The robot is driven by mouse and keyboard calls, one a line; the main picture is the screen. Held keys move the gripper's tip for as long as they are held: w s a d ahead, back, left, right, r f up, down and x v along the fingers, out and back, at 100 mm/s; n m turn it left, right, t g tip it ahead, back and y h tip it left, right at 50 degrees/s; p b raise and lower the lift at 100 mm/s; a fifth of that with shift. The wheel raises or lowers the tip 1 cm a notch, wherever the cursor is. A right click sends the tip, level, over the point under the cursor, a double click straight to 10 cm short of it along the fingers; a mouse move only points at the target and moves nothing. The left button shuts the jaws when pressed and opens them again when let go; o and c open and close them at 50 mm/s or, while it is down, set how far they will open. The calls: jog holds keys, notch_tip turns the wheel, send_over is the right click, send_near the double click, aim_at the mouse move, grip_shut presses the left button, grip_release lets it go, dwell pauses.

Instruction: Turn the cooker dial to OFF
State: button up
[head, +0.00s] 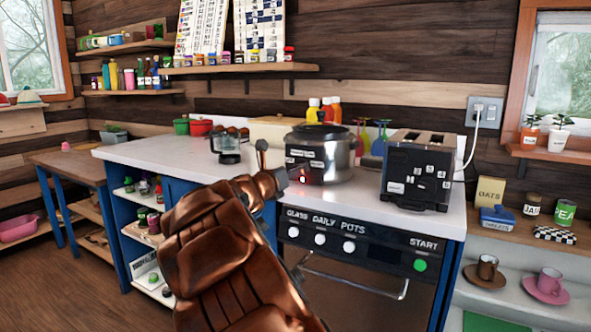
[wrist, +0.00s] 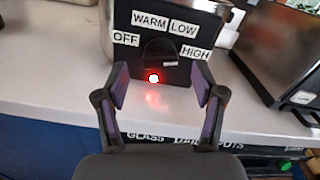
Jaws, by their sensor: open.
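The cooker (head: 340,155) is a round silver pot with a black lid on the white counter. Its black front panel (wrist: 185,22) fills the top middle of the wrist view, with labels OFF, WARM, LOW and HIGH around a dark dial (wrist: 158,50). A small pale mark shows at the dial's lower right; I cannot tell which label the dial points at. A red lamp (wrist: 154,78) glows below it. My gripper (wrist: 160,87) is open and empty, its fingers spread either side of the lamp, in front of the panel. My arm partly hides the cooker's front in the head view.
A black toaster (head: 418,170) stands right of the cooker; its side also shows in the wrist view (wrist: 282,55). Below the counter is an oven (head: 370,240) with white knobs and a green button. Bare counter lies before the panel.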

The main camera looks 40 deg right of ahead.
jog(key=shift+x, duration=1.15)
jog(key=shift+c, duration=0.3)
jog(key=c, duration=1.1)
